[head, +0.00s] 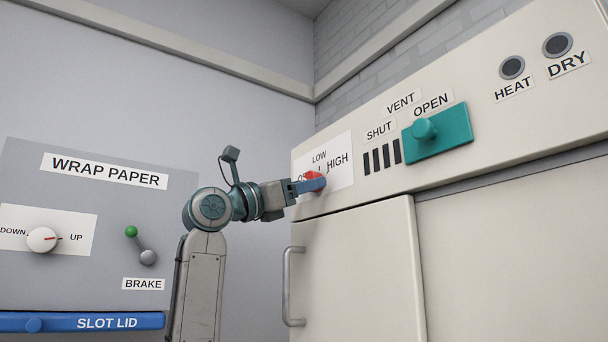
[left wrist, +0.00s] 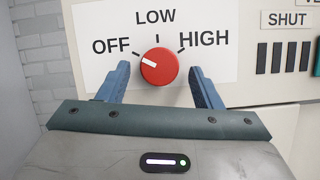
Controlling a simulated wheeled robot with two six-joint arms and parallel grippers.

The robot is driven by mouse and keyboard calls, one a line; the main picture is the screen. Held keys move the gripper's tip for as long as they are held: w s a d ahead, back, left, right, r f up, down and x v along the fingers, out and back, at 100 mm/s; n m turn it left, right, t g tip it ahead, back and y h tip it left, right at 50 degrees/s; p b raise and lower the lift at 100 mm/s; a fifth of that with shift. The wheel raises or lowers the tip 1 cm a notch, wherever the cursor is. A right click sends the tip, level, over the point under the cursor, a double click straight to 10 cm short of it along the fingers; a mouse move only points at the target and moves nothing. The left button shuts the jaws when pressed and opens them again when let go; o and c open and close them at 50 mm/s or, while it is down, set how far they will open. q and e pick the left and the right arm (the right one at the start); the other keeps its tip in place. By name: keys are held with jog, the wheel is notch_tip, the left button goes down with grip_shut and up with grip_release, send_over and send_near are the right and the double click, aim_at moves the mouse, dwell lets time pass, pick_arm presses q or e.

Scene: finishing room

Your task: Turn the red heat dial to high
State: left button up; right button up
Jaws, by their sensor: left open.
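The red heat dial (head: 315,183) sits on a white label plate on the cream cabinet, marked OFF, LOW and HIGH. In the left wrist view the dial (left wrist: 160,66) is seen face on, and its white pointer mark is at the left, towards OFF. My left gripper (head: 308,185) is at the dial, partly covering it in the head view. In the left wrist view its two blue fingers (left wrist: 160,84) are open, one on each side of the dial, with a gap to it on both sides. My right gripper is in neither view.
A teal vent slide (head: 452,135) is right of the dial, beside dark slots. HEAT (head: 512,67) and DRY (head: 557,45) lamps are dark. A door handle (head: 291,287) juts out below. At left are the wrap paper knob (head: 42,240), brake lever (head: 140,245) and blue slot lid (head: 80,322).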

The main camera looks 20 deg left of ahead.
pick_arm(q)
jog(key=shift+w+r, duration=0.15)
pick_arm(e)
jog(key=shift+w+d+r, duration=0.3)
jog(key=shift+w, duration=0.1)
pick_arm(q)
jog(key=shift+d, duration=0.1)
jog(key=shift+c, duration=0.9)
jog(key=c, duration=0.8)
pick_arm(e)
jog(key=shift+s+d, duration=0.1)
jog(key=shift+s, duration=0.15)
